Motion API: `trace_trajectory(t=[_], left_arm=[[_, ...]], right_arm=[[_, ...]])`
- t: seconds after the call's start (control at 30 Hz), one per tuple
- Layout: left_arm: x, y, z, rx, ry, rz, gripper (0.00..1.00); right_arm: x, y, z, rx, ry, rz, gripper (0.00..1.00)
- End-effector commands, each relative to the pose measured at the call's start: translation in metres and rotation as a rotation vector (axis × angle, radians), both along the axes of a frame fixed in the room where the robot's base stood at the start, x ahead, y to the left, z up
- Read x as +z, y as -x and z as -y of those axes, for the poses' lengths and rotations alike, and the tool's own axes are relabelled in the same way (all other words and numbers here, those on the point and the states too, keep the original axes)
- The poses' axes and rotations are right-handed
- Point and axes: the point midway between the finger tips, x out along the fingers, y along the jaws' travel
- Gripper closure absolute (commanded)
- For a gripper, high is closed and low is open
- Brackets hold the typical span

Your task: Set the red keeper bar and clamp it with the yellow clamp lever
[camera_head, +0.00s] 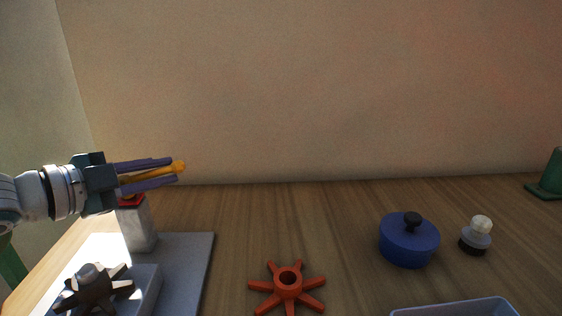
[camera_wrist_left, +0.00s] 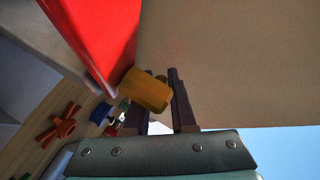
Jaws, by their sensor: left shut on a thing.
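My left gripper (camera_head: 182,171) is at the left of the head view, its purple fingers shut on the yellow clamp lever (camera_head: 165,172). The lever's yellow end also shows between the fingers (camera_wrist_left: 178,98) in the left wrist view (camera_wrist_left: 147,90). The red keeper bar (camera_head: 131,200) lies on top of a pale post (camera_head: 139,228), just under the gripper and partly hidden by it. In the left wrist view the red bar (camera_wrist_left: 100,38) fills the upper left, close beside the lever. My right gripper is not in view.
The post stands on a grey plate (camera_head: 190,262), with a dark spoked part (camera_head: 95,291) at its front. On the wooden table lie an orange spoked wheel (camera_head: 288,283), a blue lidded pot (camera_head: 408,242), a small knobbed piece (camera_head: 476,238) and a tray (camera_head: 455,308). The table's middle back is clear.

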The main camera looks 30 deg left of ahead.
Motion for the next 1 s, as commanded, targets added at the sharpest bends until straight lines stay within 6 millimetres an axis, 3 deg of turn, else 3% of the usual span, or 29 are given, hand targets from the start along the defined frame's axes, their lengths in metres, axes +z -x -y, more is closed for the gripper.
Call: trace_trajectory(t=[0.43, 0.47, 0.63, 1.0], left_arm=[[0.002, 0.0, 0.0023, -0.018, 0.003, 0.007, 1.0], [0.002, 0.0, 0.0023, -0.018, 0.003, 0.007, 0.75], [0.0016, 0.0001, 0.0016, -0.015, 0.002, 0.006, 0.56], [0.0022, 0.0047, 0.0001, -0.013, 0.001, 0.002, 0.54]], right_arm=[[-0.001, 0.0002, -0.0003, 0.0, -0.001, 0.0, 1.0], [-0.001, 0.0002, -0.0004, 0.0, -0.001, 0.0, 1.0], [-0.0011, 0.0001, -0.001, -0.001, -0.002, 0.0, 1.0], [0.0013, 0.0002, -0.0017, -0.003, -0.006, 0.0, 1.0]])
